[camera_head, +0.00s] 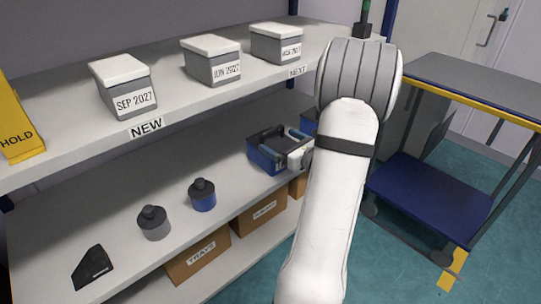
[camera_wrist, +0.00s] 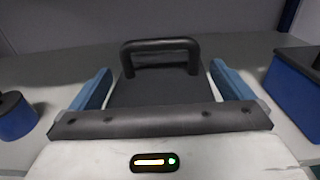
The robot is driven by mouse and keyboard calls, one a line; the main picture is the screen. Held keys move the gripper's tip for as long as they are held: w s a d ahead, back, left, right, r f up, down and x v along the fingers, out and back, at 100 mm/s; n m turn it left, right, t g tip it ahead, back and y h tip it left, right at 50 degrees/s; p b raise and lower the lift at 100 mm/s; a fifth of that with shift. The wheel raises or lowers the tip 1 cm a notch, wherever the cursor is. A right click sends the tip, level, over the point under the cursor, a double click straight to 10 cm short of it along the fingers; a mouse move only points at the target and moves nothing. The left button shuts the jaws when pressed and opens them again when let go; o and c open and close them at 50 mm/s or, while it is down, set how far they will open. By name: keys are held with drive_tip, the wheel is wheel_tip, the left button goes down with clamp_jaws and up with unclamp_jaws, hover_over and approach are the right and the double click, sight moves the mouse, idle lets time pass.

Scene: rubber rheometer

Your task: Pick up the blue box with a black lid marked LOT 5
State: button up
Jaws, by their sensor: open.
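A blue box with a black lid (camera_head: 264,138) stands on the middle shelf in the head view, partly hidden by my gripper (camera_head: 277,143). In the wrist view its dark lid (camera_wrist: 155,92) with a raised black handle lies between the two blue fingers of my gripper (camera_wrist: 161,72). The fingers are open, one on each side of the lid, with the handle beyond. I cannot tell whether they touch the box. No LOT marking can be read on it.
A second blue box (camera_wrist: 296,92) with a dark lid stands close on the right; it is mostly hidden behind my arm in the head view (camera_head: 308,122). A blue jar (camera_head: 202,196) and a grey jar (camera_head: 153,224) stand to the left. The upper shelf (camera_head: 190,112) hangs above.

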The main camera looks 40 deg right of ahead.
drive_tip(key=shift+w, duration=0.9)
drive_tip(key=c, duration=1.9)
